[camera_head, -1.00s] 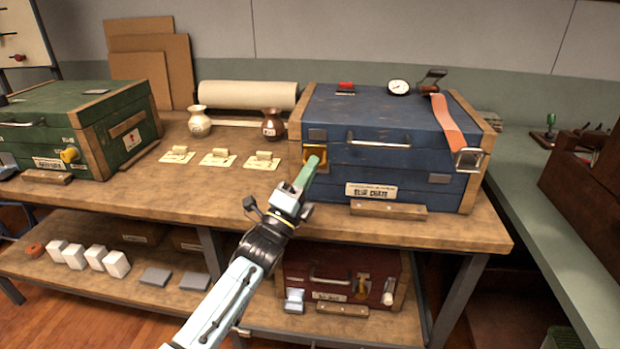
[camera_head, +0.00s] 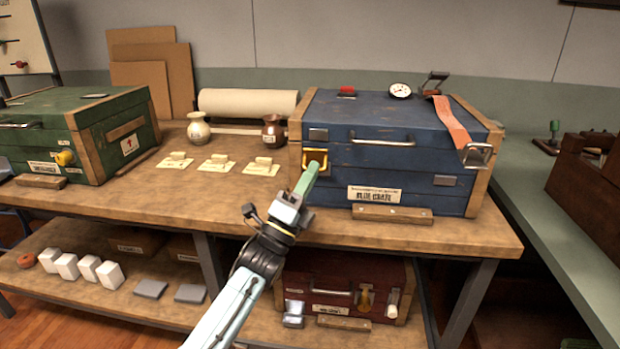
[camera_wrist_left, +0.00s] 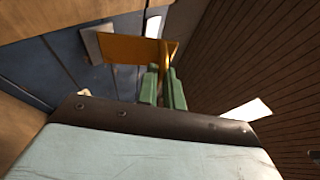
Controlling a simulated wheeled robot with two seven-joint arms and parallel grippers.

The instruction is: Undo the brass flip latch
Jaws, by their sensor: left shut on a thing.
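The blue chest (camera_head: 400,150) stands on the wooden workbench. Its brass flip latch (camera_head: 314,155) is at the front left corner. My left gripper (camera_head: 311,168), with green fingers, is at this latch and shut on it. In the left wrist view, the brass latch (camera_wrist_left: 135,49) sticks out from the chest front as a yellow plate, and a narrow part of it runs down between the green fingertips (camera_wrist_left: 163,76). The fingers partly hide the latch's lower part in the head view. My right gripper is not in view.
An orange strap (camera_head: 453,122) with a silver buckle (camera_head: 477,155) hangs at the chest's right. A gauge (camera_head: 400,90) sits on the lid. A green chest (camera_head: 80,130) stands left, with two small vases and labelled cards between. A red case (camera_head: 340,286) is on the shelf below.

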